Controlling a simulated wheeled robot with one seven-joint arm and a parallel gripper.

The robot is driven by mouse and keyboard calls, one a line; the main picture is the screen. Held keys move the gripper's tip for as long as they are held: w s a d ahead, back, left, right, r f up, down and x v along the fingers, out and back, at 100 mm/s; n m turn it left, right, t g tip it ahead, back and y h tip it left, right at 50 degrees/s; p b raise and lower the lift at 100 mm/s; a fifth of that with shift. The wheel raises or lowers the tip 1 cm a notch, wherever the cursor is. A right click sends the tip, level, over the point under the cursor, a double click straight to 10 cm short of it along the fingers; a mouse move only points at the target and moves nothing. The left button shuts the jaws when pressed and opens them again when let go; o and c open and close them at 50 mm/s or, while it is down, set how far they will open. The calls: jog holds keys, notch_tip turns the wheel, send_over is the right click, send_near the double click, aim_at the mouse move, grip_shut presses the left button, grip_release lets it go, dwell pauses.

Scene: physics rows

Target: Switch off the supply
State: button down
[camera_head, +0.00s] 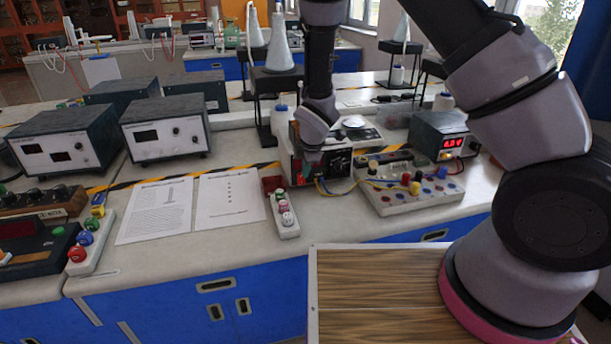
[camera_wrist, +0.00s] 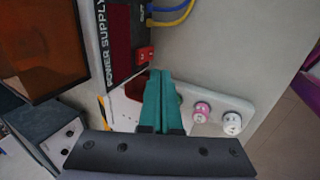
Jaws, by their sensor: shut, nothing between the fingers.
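A power supply (camera_head: 335,162) with a dark front panel stands on the bench in the head view, partly hidden by my arm. In the wrist view its "POWER SUPPLY" lettering (camera_wrist: 104,42) runs up the left side. A small red switch (camera_wrist: 145,54) sits at the lower corner of its panel, with yellow and blue leads above it. My gripper (camera_wrist: 163,74) has its teal fingers shut together and empty, just below and right of the switch in the picture. In the head view my gripper (camera_head: 308,160) is at the supply's front left; I cannot tell whether it touches.
A white strip with coloured knobs (camera_head: 284,207) lies in front of the supply. A terminal board (camera_head: 410,192) with leads stands to its right, before another unit with a lit red display (camera_head: 453,143). Paper sheets (camera_head: 230,197) lie flat on the left.

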notch_tip(320, 180, up, 8)
jog(key=s, duration=0.1)
jog(key=shift+s+d, duration=0.2)
jog(key=shift+s, duration=0.05)
jog(key=shift+f, duration=0.1)
jog(key=s+d+r+m, duration=0.3)
jog(key=d+r+m, duration=1.15)
jog(key=r, duration=0.65)
jog(key=s+d+r+m+t, duration=0.1)
jog(key=s+d+r+m, duration=0.4)
jog(key=s, duration=0.3)
jog(key=s+d+r+m+t, duration=0.1)
jog(key=s+d+r+m, duration=0.4)
jog(key=s, duration=0.4)
jog(key=shift+d+r+m+y, duration=0.35)
jog(key=shift+r+m, duration=0.1)
jog(key=shift+r, duration=0.25)
